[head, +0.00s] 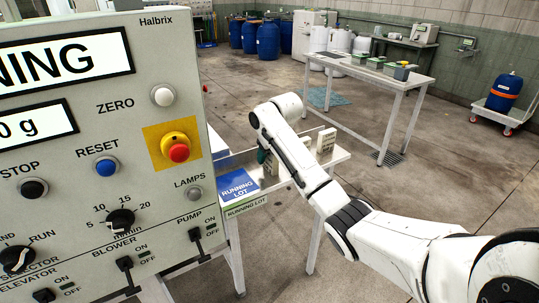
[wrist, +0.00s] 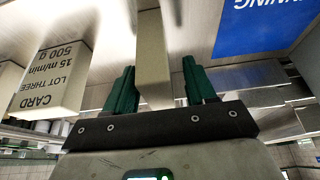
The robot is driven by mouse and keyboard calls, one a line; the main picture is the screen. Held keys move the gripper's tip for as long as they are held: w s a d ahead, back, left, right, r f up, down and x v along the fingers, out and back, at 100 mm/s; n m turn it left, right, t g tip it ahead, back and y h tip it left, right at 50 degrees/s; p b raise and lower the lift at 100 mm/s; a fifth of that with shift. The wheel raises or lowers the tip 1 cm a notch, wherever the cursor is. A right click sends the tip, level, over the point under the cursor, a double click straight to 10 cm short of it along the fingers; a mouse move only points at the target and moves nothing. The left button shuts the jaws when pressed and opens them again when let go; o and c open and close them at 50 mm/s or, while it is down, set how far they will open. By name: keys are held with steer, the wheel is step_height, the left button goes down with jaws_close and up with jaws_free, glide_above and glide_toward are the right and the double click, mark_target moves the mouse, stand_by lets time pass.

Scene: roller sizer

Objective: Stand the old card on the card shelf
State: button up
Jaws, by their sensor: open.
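My gripper (wrist: 160,72) is open, its two green fingers apart. A plain beige block-like card (wrist: 154,50) shows between the fingers in the wrist view; the fingers look clear of it, and its lettering is not visible. To its left stands a card (wrist: 52,78) reading "CARD LOT THREE 15 m/min 500 g", upside down in this view. Another pale block (wrist: 9,84) is cut off at the far left. In the head view my gripper (head: 262,156) is low over the metal shelf (head: 342,157), partly hidden by my arm. A lettered card (head: 326,141) stands there. I cannot tell which is the old card.
The large control panel (head: 95,150) stands close on the left.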

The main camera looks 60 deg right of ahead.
steer(key=shift+r, duration=0.1)
steer(key=v, duration=1.2)
steer(key=a+f+n+y, duration=0.2)
steer(key=a+f, duration=0.8)
steer(key=a, duration=0.3)
steer(key=a+f+n+y, duration=0.1)
steer(key=a+f, duration=0.9)
steer(key=a, duration=0.3)
steer(key=s+a+f+n+g, duration=0.1)
steer(key=s+a+f, duration=0.5)
steer(key=s+a, duration=0.35)
steer(key=s+a+f+n+g, duration=0.1)
steer(key=s+f+n, duration=0.1)
steer(key=s, duration=1)
steer(key=shift+s+a+f+g+h, duration=0.15)
steer(key=shift+a+f+g+h, duration=0.1)
steer(key=shift+a+g+h, duration=0.15)
